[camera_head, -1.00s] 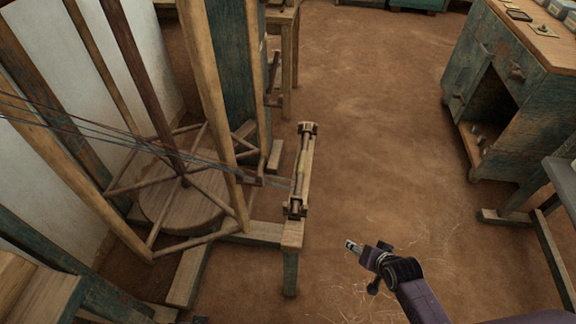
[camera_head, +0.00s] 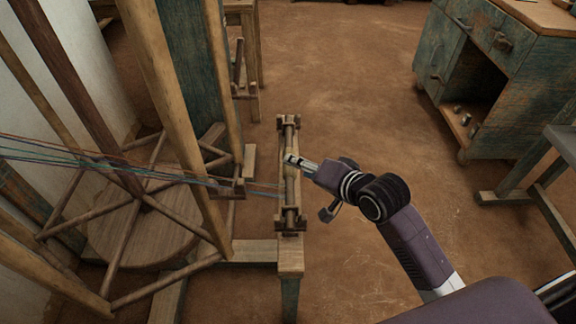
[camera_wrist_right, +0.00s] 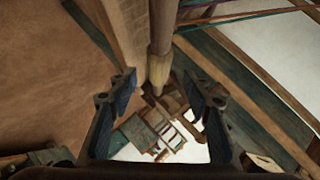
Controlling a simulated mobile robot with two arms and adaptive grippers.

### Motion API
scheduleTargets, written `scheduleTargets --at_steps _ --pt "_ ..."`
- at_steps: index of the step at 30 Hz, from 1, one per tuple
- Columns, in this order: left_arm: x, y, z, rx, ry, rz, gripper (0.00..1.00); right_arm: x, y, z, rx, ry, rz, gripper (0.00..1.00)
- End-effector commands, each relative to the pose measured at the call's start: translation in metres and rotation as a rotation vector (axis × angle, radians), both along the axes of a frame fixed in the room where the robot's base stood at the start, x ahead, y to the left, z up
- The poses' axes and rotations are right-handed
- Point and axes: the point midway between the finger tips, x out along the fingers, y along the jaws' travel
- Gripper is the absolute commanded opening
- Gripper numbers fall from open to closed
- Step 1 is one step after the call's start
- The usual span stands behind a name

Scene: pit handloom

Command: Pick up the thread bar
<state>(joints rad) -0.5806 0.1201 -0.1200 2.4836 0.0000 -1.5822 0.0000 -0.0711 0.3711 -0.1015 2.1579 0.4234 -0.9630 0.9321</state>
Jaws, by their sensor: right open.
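The thread bar (camera_head: 291,190) is a slim wooden rod with a paler middle. It rests in dark wooden brackets at both ends of a narrow frame on the loom's end post. My right gripper (camera_head: 290,159) is over the bar's upper middle part in the head view. In the right wrist view the bar (camera_wrist_right: 161,35) runs down from the top edge, and its end lies between the two fingers of my open right gripper (camera_wrist_right: 164,88). The gripper has not closed on it; whether a finger touches it I cannot tell. My left gripper is out of view.
Coloured threads (camera_head: 130,172) stretch from the left to the bar. A spoked wooden wheel (camera_head: 150,205) and upright posts stand left of it. A worn blue-green cabinet (camera_head: 440,45) is at the upper right. The earth floor between is clear.

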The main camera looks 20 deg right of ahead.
Motion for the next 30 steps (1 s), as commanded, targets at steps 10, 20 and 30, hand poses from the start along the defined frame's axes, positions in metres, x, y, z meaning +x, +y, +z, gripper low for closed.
scheduleTargets --at_steps 10,20,30 --pt "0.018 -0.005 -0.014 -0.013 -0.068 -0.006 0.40 0.036 0.011 -0.024 -0.001 0.000 0.000 0.45" --pt "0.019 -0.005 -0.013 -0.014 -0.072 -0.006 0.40 0.037 0.011 -0.023 -0.001 0.000 0.000 0.34" --pt "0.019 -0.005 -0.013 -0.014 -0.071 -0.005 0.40 0.037 0.011 -0.023 -0.001 0.000 0.000 0.00"
